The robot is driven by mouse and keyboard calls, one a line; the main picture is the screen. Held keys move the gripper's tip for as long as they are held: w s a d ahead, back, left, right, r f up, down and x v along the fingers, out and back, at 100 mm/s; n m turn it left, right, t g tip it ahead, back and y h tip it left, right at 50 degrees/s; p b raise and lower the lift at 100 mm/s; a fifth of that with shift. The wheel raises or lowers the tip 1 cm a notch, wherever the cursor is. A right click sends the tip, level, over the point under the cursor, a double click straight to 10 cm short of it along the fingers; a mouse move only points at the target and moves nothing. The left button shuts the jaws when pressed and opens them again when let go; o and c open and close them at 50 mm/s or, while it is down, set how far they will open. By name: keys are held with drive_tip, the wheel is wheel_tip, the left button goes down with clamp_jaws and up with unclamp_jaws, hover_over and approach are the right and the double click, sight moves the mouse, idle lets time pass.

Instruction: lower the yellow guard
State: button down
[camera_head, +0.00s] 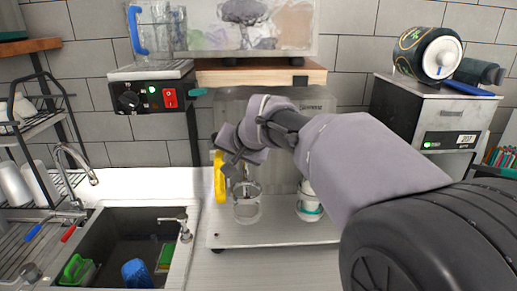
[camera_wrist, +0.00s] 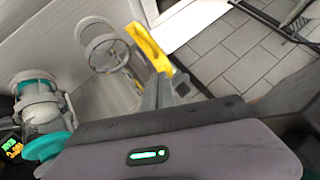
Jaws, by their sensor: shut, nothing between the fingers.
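The yellow guard (camera_head: 220,178) is an upright strip at the left front of the cup sealer (camera_head: 318,135). In the wrist view the yellow guard (camera_wrist: 148,46) slants just beyond my fingertips. My gripper (camera_head: 231,168) is shut and empty, right up against the guard's upper part in the picture. In the wrist view my gripper (camera_wrist: 168,88) is close to the guard's lower end. I cannot tell whether they touch. A clear round cup holder (camera_head: 247,206) stands just right of the guard. My wrist and arm hide part of the sealer.
A white and teal part (camera_head: 309,206) stands on the sealer's base plate (camera_head: 275,234). A sink (camera_head: 120,240) with a soap dispenser (camera_head: 178,226) lies to the left.

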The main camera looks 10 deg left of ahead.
sight(220, 172)
drive_tip(key=shift+a+f+b, duration=0.25)
drive_tip(key=shift+a+f, duration=0.1)
drive_tip(key=shift+f, duration=0.35)
drive_tip(key=shift+a+f+b, duration=0.2)
drive_tip(key=shift+a+f, duration=0.2)
drive_tip(key=shift+f, duration=0.25)
drive_tip(key=shift+a+f+b, duration=0.25)
drive_tip(key=shift+a+f, duration=0.1)
drive_tip(key=shift+f, duration=0.35)
